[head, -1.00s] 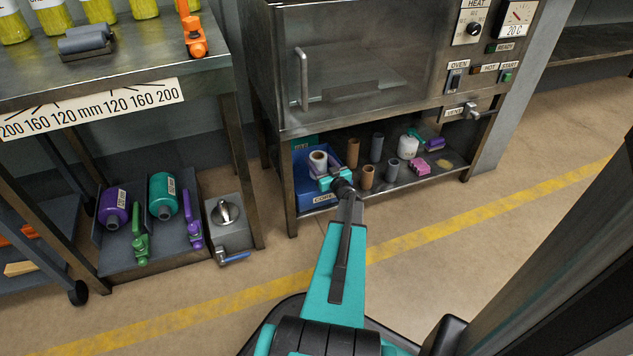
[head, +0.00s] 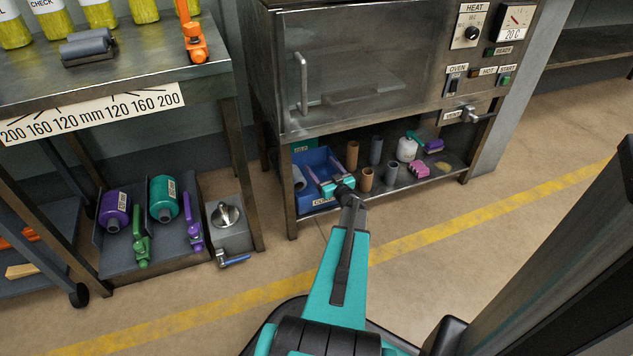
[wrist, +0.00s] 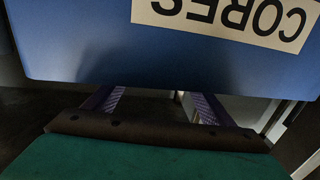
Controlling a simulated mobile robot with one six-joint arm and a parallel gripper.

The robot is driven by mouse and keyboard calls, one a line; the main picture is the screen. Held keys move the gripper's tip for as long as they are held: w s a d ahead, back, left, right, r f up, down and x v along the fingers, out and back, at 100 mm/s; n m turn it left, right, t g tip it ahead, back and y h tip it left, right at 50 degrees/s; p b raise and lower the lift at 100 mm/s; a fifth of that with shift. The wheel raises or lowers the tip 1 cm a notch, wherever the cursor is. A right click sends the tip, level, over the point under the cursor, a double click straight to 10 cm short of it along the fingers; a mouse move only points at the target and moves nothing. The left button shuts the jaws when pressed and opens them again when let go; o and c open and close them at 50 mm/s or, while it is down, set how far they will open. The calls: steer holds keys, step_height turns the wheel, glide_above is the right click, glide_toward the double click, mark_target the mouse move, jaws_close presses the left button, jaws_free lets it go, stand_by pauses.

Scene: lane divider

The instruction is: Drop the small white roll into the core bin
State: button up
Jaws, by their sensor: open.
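The small pale roll (head: 299,178) lies inside the blue core bin (head: 315,157), against its left side. It looks greyish in the bin's shade. The bin stands on the shelf under the oven. My gripper (head: 324,171) is open and empty, its two fingers reaching over the bin's front edge, to the right of the roll and apart from it. In the wrist view the bin's blue front wall (wrist: 120,60) with an upside-down CORES label fills the top. The gripper's fingers (wrist: 155,103) show apart there, their tips hidden; the roll is not visible.
Several brown and grey tubes (head: 376,151), a white roll-like piece (head: 407,149) and a pink block (head: 420,169) stand right of the bin. The oven body (head: 350,60) hangs low above the shelf. The floor (head: 460,270) in front is clear.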

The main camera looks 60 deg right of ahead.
steer(key=p+v, duration=0.3)
steer(key=v, duration=0.8)
stand_by(0.6)
